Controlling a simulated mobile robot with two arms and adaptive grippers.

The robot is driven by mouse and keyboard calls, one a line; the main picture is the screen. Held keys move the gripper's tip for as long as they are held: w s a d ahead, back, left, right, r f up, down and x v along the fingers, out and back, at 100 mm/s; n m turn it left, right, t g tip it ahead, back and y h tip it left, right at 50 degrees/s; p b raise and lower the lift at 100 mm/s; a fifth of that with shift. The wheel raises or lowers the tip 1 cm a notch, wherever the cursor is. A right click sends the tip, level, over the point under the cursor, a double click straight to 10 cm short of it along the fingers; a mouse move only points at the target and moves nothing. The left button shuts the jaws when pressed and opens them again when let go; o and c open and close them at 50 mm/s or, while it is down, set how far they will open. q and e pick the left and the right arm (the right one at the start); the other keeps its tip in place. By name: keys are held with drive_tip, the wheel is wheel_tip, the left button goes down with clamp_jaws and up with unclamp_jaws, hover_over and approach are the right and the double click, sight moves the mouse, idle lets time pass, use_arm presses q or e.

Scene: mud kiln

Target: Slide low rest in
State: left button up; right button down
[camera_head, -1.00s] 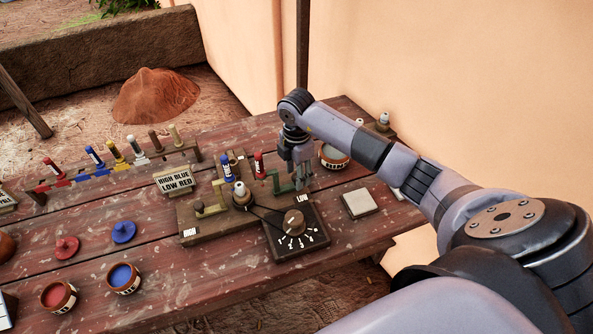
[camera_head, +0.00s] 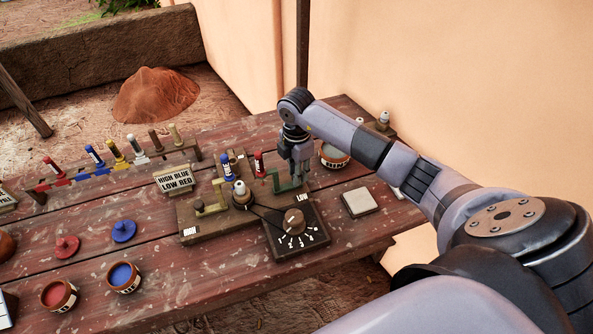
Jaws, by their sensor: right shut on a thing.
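The low rest is a green bracket (camera_head: 283,184) on the right side of the wooden fixture (camera_head: 225,222), behind a small white label. My right gripper (camera_head: 299,181) points down at the right end of this bracket and is shut on it; the fingers hide the exact grip. A red-topped marker (camera_head: 259,163) stands just left of the bracket. A yellowish bracket (camera_head: 211,208) sits on the fixture's left side. A white-topped spindle (camera_head: 240,195) stands between the two brackets. My left gripper is not in view.
A sign (camera_head: 175,180) reads "HIGH BLUE LOW RED". A blue marker (camera_head: 227,167) stands behind the spindle. A bowl (camera_head: 334,156) and a pale square pad (camera_head: 359,202) lie to the right. Red (camera_head: 58,296) and blue (camera_head: 123,278) paint pots stand front left.

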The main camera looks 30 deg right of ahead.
sight(282, 187)
idle(0.3)
drive_tip(key=shift+w+a, duration=0.3)
drive_tip(key=shift+a, duration=0.8)
drive_tip(key=shift+w+a, duration=0.25)
drive_tip(key=shift+a, duration=0.8)
drive_tip(key=c, duration=1.8)
unclamp_jaws()
drive_tip(key=shift+c, duration=0.2)
drive_tip(key=o, duration=0.4)
drive_tip(key=shift+a, duration=0.1)
drive_tip(key=shift+o, duration=0.2)
wheel_tip(282, 187, up, 12)
